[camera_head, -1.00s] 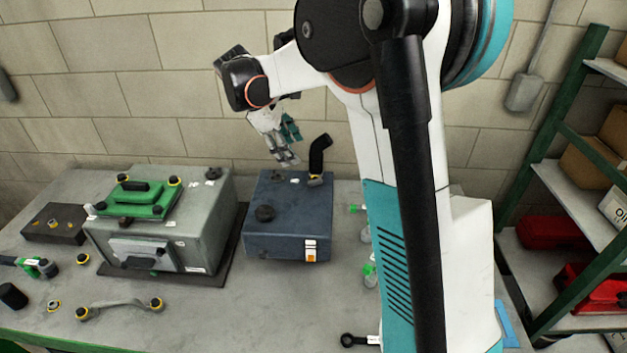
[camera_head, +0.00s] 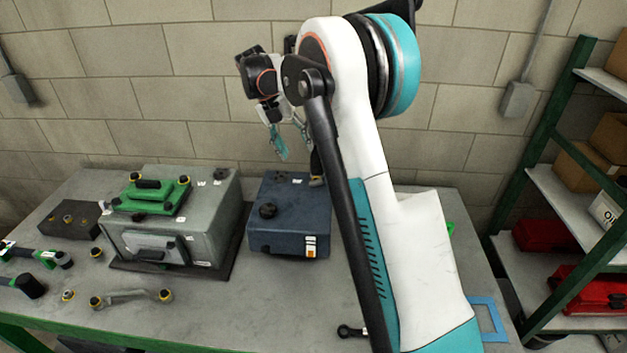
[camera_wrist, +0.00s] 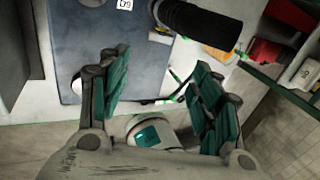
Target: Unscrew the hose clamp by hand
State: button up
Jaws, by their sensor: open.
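The black hose (camera_head: 317,163) stands on the right back part of the dark blue box (camera_head: 275,242); my arm hides part of it. The hose clamp (camera_head: 317,182) is a small yellowish band at its foot. In the wrist view the hose (camera_wrist: 200,24) shows large at the top, beyond the fingertips, with the blue box (camera_wrist: 85,45) to its left. My gripper (camera_head: 288,142) points down above the back of the box, close to the hose. In the wrist view my gripper (camera_wrist: 157,85) is open and empty, its teal fingers wide apart.
A grey housing with a green cover (camera_head: 150,197) stands left of the box. Small fittings and a connecting rod (camera_head: 130,296) lie at the front left. A wall is close behind the bench. A shelf (camera_head: 580,200) with red cases stands at the right.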

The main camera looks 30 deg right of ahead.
aim_at(314, 182)
jog(key=b+x, duration=0.1)
jog(key=x, duration=1.2)
jog(key=shift+f, duration=0.15)
jog(key=c, duration=1.1)
jog(key=shift+o, duration=0.2)
